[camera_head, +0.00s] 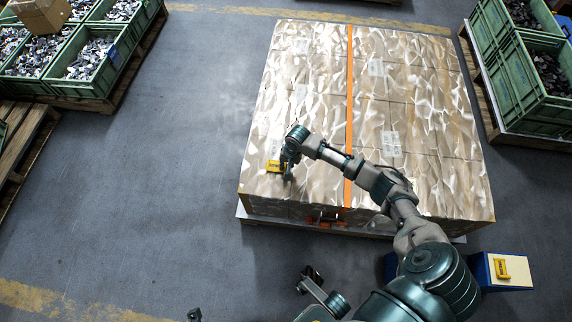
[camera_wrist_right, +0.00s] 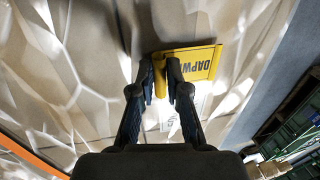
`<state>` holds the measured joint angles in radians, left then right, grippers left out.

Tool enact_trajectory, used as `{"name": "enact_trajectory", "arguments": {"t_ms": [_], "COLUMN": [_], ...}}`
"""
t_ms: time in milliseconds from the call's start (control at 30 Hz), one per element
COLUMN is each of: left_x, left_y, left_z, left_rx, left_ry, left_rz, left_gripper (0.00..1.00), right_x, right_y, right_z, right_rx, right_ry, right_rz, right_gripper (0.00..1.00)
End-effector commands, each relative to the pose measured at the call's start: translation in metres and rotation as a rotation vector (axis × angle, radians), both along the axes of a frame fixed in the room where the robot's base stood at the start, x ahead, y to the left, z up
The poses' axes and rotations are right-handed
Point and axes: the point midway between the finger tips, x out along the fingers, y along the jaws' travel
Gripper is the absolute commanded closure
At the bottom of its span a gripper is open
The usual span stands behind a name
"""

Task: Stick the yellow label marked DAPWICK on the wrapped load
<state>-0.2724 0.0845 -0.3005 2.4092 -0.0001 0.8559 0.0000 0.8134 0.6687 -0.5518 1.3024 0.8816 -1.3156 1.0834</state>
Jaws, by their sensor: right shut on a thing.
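The wrapped load (camera_head: 420,110) is a broad block of cartons under shiny clear film, with an orange strap (camera_head: 350,90) across its top. My right gripper (camera_head: 286,168) is over the load's near left part, left of the strap. It is shut on the yellow label (camera_head: 274,166). In the right wrist view the fingers (camera_wrist_right: 160,78) pinch the label's yellow tab, and the label (camera_wrist_right: 203,62) shows the letters "DAPW" beside them. The label is at or very near the film; I cannot tell whether it touches. A dark part at the bottom may be my left gripper; its jaws are unclear.
Another yellow label (camera_head: 502,268) lies on a pale-topped blue stand (camera_head: 522,272) at the lower right. Pale printed sheets (camera_head: 391,143) show on the load. Green crates of metal parts stand at the upper left (camera_head: 92,60) and right (camera_head: 545,100). The floor left of the load is clear.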

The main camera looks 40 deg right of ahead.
Motion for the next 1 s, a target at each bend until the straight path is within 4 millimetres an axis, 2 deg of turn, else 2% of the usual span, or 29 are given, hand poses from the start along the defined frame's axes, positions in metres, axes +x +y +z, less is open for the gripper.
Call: {"name": "enact_trajectory", "arguments": {"t_ms": [1000], "left_x": [0.0006], "left_y": [-0.0005], "left_z": [-0.0064], "left_rx": [0.006], "left_ry": [0.01], "left_rz": [-0.004], "left_gripper": [0.15], "right_x": [-0.0002], "right_y": [-0.0008], "right_z": [-0.0092], "right_rx": [0.003], "right_ry": [0.001], "right_rz": [0.0], "right_gripper": [0.96]}}
